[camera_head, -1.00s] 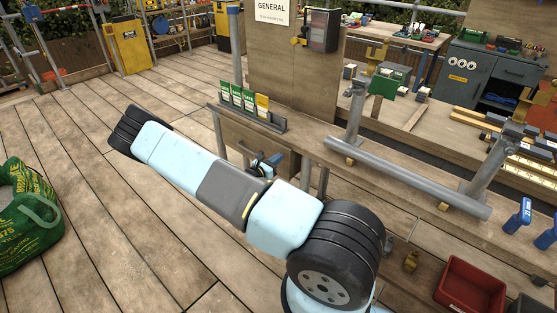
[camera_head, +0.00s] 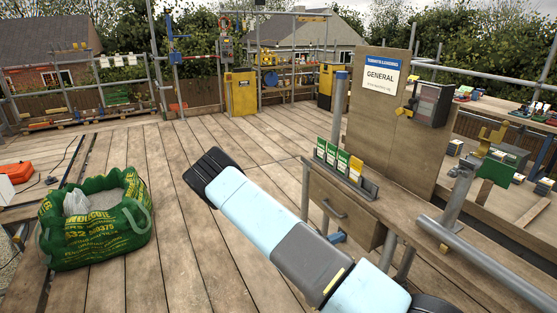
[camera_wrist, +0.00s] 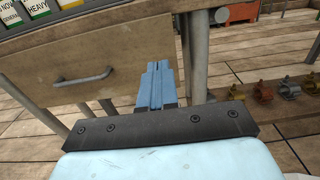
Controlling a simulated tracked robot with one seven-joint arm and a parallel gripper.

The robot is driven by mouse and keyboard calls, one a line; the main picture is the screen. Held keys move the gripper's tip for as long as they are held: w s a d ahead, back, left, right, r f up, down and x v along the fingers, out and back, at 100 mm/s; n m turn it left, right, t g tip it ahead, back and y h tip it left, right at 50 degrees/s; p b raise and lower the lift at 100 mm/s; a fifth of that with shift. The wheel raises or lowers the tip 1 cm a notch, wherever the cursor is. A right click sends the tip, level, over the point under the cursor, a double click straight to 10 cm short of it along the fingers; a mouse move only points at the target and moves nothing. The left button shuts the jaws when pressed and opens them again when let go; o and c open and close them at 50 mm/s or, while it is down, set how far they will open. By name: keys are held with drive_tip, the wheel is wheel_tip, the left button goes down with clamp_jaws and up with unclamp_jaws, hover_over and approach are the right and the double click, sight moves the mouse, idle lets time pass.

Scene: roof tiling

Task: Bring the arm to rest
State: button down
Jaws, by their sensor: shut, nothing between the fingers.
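My arm reaches across the lower middle of the head view, its light blue and dark grey links folded over the deck. In the wrist view my gripper (camera_wrist: 157,85) shows as blue fingers close together, with nothing between them. It points toward the bench drawer (camera_wrist: 90,70) and lies just right of the drawer's handle in the picture. I cannot tell whether it touches the drawer. In the head view the gripper is mostly hidden behind my arm.
The workbench (camera_head: 440,215) stands at the right, with a rack of cards (camera_head: 340,167) and a board with a General sign (camera_head: 382,75). A green bulk bag (camera_head: 95,222) stands at the left. Yellow cabinets stand behind.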

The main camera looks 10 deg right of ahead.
drive_tip(key=s+a+r+m+g+y, duration=0.15)
drive_tip(key=s+r+m+y, duration=0.3)
drive_tip(key=r, duration=0.55)
drive_tip(key=s+r+m+g+y, duration=0.35)
drive_tip(key=r+m, duration=0.25)
drive_tip(key=r, duration=0.4)
drive_tip(key=s+a+r+m+g+y, duration=0.1)
drive_tip(key=s+r+m+g+y, duration=0.15)
drive_tip(key=s+r+m, duration=0.55)
drive_tip(key=s+a+r+m+t+y, duration=0.1)
drive_tip(key=s+a+r+t+y, duration=0.2)
drive_tip(key=s+r, duration=0.4)
drive_tip(key=s+a+r+m+t+y, duration=0.2)
drive_tip(key=s+r, duration=0.6)
drive_tip(key=r, duration=0.4)
drive_tip(key=shift+a+r+t+y, duration=0.35)
drive_tip(key=shift+a+t+y, duration=0.4)
drive_tip(key=shift+a+t, duration=0.35)
